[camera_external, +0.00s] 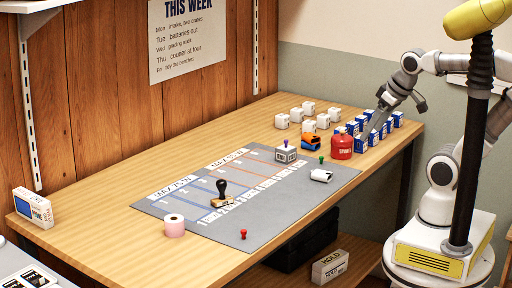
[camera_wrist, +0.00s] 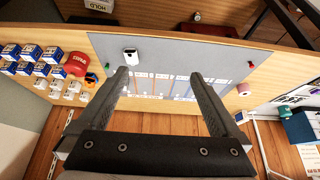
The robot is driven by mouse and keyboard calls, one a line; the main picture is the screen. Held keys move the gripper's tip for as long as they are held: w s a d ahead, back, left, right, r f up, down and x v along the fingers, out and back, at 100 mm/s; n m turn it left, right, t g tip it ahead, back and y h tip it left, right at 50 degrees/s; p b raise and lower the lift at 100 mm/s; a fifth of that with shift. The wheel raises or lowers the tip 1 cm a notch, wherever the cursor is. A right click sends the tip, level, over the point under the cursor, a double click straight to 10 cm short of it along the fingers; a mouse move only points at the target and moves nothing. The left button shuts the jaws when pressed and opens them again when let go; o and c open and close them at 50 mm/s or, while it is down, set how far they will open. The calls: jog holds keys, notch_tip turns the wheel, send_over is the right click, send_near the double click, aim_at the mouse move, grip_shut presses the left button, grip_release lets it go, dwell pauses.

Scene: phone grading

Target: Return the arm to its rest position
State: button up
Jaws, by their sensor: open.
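My arm reaches in from the right in the outside view, with my gripper (camera_external: 394,112) in the air over the right end of the bench (camera_external: 120,180), near the blue and white boxes (camera_external: 388,128). One finger overlaps these boxes in the picture; I cannot tell the gap. In the wrist view the two fingers of my gripper (camera_wrist: 157,76) are wide apart with nothing between them. Beyond them are the grey mat (camera_wrist: 180,58) with its printed lanes and the wood bench edge. My round white base stands at the bench's right end.
On the mat are a dark-handled stamp (camera_external: 222,196), a white device (camera_external: 321,175) and a purple-topped block (camera_external: 286,154). A pink roll (camera_external: 174,226) sits at its edge. A red tin (camera_external: 341,147) and white cubes (camera_external: 308,126) stand right and behind. The bench's left part is mostly clear.

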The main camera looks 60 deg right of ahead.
notch_tip(320, 180, up, 14)
jog(key=p, duration=1.4)
jog(key=shift+r, duration=0.25)
